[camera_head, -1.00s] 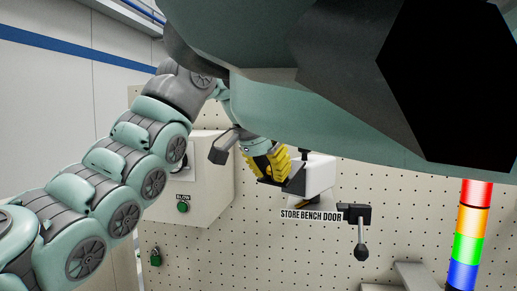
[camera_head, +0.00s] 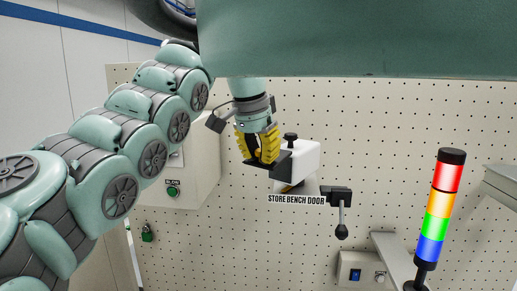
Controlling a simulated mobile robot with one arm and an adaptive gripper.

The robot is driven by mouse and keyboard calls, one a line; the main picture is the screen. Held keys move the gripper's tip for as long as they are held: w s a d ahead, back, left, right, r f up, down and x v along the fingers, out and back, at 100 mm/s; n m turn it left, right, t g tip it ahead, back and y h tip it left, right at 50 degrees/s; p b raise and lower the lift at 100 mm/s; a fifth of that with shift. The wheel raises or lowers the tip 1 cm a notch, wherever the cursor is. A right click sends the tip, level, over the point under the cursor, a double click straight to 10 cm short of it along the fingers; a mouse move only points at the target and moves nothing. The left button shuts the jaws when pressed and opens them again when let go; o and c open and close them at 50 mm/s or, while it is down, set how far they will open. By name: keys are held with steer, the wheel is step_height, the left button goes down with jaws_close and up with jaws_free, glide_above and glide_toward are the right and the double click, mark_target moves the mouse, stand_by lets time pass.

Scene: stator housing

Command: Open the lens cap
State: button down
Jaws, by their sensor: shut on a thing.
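A white box-shaped camera body (camera_head: 302,154) with a black knob on top stands in front of the pegboard. A dark piece that looks like the lens cap (camera_head: 284,162) is at its left side. My gripper (camera_head: 262,158), with yellow and black fingers, points down at the left of the white body and is shut on the dark piece. The fingers hide part of the contact, so how far the cap stands from the lens cannot be told.
A "STORE BENCH DOOR" label (camera_head: 296,199) and a black lever handle (camera_head: 341,212) are below right. A grey box with a green button (camera_head: 172,191) is at left. A striped signal tower (camera_head: 441,220) and a blue-switch box (camera_head: 362,270) stand right.

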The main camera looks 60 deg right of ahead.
steer(key=shift+r+y+p, duration=0.2)
steer(key=shift+y+p, duration=0.2)
steer(key=shift+p, duration=0.25)
stand_by(0.5)
steer(key=c, duration=0.8)
jaws_free()
steer(key=shift+d, duration=0.1)
steer(key=shift+w+f+b, duration=0.15)
steer(key=shift+f+b, duration=0.1)
steer(key=shift+b, duration=0.35)
steer(key=shift+f+h+b, duration=0.15)
steer(key=shift+h+b, duration=0.3)
steer(key=shift+h, duration=0.05)
